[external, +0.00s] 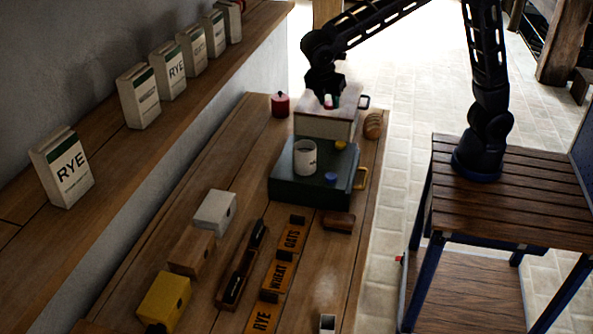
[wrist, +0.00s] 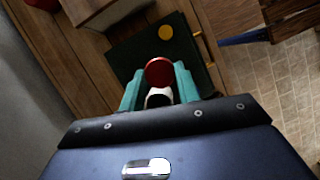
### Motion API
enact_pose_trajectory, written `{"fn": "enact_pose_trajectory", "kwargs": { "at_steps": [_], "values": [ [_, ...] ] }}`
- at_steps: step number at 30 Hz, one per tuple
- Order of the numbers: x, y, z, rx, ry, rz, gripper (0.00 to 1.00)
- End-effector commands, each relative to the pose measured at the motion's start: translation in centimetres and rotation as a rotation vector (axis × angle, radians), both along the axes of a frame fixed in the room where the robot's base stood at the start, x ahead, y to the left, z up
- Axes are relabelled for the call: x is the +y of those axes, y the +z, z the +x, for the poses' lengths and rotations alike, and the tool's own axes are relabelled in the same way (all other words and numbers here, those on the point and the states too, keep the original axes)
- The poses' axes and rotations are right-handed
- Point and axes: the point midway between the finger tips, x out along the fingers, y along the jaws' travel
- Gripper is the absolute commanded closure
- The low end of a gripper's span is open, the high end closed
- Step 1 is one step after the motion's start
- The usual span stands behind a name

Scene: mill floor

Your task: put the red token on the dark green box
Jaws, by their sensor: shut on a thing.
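My gripper (external: 331,101) is shut on the red token (wrist: 159,71), a round red disc held between its teal fingertips in the wrist view. My gripper is raised above the bench, appearing over the pale box behind the green one. In the wrist view, the green box (wrist: 128,52) lies beyond the fingertips.
On the green box are a white mug (external: 305,158), a yellow token (external: 341,146) and a blue token (external: 331,177). The pale box (external: 326,124) stands behind it.

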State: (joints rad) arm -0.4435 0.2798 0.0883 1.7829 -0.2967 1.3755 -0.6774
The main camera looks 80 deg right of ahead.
Motion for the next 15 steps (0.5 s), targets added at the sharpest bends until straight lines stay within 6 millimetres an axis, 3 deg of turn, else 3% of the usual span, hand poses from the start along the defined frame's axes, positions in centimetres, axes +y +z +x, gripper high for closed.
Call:
{"fn": "enact_pose_trajectory", "kwargs": {
  "at_steps": [3,8,11,15],
  "values": [
    [-0.5,0.9,-2.0,-0.001,-0.001,-0.002,0.89],
    [-0.9,1.3,-3.3,0.0,-0.001,-0.005,0.89],
    [-1.0,0.6,-3.5,0.0,-0.003,-0.006,0.89],
    [-1.0,-1.9,-3.6,0.002,-0.002,-0.008,0.89]
  ]
}}
